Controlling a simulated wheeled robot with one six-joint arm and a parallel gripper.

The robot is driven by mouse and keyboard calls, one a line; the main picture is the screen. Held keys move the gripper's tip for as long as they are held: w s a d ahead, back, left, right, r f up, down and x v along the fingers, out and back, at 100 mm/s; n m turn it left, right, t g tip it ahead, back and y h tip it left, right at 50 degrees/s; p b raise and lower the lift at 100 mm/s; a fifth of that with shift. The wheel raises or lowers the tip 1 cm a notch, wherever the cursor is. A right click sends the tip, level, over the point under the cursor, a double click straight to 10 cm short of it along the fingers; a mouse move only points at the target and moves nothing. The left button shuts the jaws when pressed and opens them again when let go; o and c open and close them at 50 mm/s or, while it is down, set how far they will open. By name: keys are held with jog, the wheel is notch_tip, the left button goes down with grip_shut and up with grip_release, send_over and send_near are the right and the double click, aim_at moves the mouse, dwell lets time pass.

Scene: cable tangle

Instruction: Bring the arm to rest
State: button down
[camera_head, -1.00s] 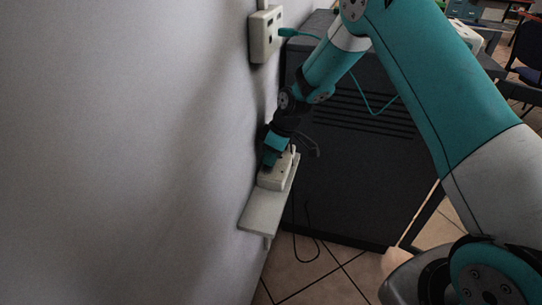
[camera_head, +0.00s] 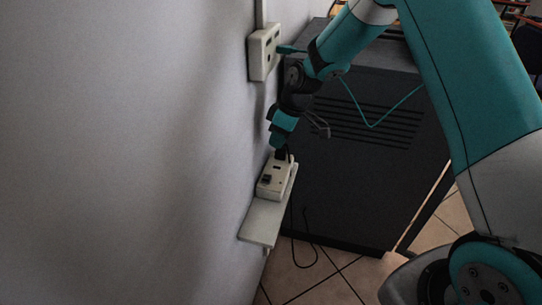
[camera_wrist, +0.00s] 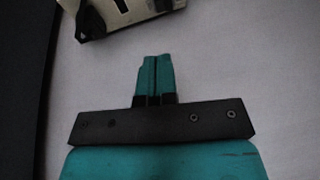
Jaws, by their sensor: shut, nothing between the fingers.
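My gripper (camera_head: 276,143) is in the head view, just above and behind the white power strip (camera_head: 272,184). Its two teal fingers are shut together with nothing between them; they show also in the wrist view (camera_wrist: 156,66). The strip sits on a small wall shelf (camera_head: 262,222). In the wrist view, the strip (camera_wrist: 125,12) shows at the top edge, apart from my fingertips.
A white wall outlet (camera_head: 264,53) with a teal plug is close to my wrist. Its teal cable (camera_head: 371,124) droops across a dark cabinet (camera_head: 360,190). A black cable (camera_head: 304,266) loops down near the tiled floor. The wall (camera_head: 120,150) fills the left side.

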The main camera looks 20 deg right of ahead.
jog(key=s+d+r+m+t+h, duration=0.1)
jog(key=s+d+r+m, duration=0.25)
jog(key=s, duration=0.35)
jog(key=s+d+r+m+h, duration=0.2)
jog(key=s+r+m, duration=0.15)
jog(key=s, duration=0.35)
jog(key=s+d+r+m+t+h, duration=0.1)
jog(key=s+d+r+m, duration=0.2)
jog(key=s, duration=0.4)
jog(key=s+a+r+n+g+y+p, duration=0.1)
jog(key=s+a+r+n+p, duration=0.1)
jog(key=s+a+r+p, duration=0.1)
jog(key=s+a+r+n+g+y+p, duration=0.1)
jog(key=s+a+r+n+y+p, duration=0.1)
jog(key=s+a+r+p, duration=0.2)
jog(key=s+a+r+n+y+p, duration=0.1)
jog(key=s+a+r+n+p, duration=0.1)
jog(key=a+r, duration=0.6)
notch_tip(320, 180, up, 5)
jog(key=s+p, duration=0.1)
jog(key=p, duration=0.1)
jog(key=shift+s+a+n+g+p, duration=0.2)
jog(key=shift+s+n+g+p, duration=0.1)
jog(key=shift+s+n+g, duration=0.1)
